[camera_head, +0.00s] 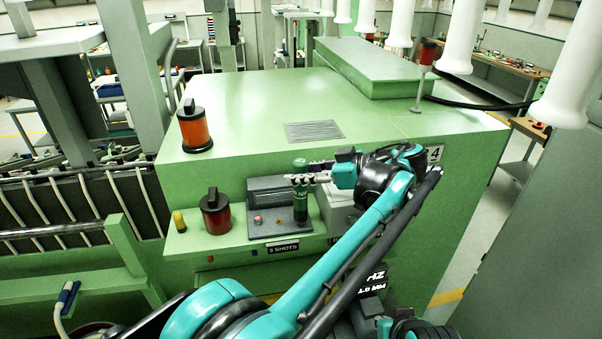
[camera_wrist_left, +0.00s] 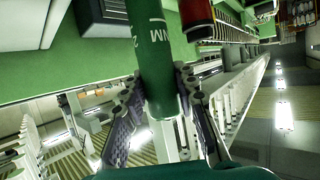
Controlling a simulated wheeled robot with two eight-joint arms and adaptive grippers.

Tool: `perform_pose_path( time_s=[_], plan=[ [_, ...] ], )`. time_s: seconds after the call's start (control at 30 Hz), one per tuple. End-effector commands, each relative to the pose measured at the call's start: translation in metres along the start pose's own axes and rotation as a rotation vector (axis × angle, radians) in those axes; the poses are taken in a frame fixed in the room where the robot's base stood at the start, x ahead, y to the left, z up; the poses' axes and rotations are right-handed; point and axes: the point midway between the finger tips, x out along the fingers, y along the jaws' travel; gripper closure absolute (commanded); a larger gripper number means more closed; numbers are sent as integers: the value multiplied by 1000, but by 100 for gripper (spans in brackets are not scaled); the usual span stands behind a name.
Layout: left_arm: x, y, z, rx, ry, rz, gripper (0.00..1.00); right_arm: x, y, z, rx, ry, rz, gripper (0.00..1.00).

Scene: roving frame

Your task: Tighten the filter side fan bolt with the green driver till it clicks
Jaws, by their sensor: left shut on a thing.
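The green driver (camera_head: 300,205) stands upright at the grey dock (camera_head: 267,208) on the green machine's front shelf. My left gripper (camera_head: 301,179) reaches in from the right side of the driver and is shut around its upper part. In the left wrist view the green driver (camera_wrist_left: 160,60), with white lettering, passes between the two fingers (camera_wrist_left: 166,100). I cannot tell whether its lower end still touches the dock. I cannot make out the filter side fan bolt in either view. My right gripper does not show.
A dark red lidded canister (camera_head: 215,215) and a yellow-topped post (camera_head: 179,221) stand left of the dock. An orange canister (camera_head: 194,132) and a signal lamp (camera_head: 425,62) stand on the machine top. White tubes (camera_head: 569,85) hang at the upper right. The machine top between is largely clear.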

Motion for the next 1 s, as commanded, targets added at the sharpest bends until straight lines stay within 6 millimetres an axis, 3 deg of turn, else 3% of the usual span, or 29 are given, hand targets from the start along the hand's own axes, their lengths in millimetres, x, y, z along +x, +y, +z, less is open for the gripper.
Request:
perform_pose_path(
  time_s=[1.0],
  plan=[
    [7, 0, 16, 0, 1, 1, 100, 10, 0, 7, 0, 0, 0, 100]
  ],
)
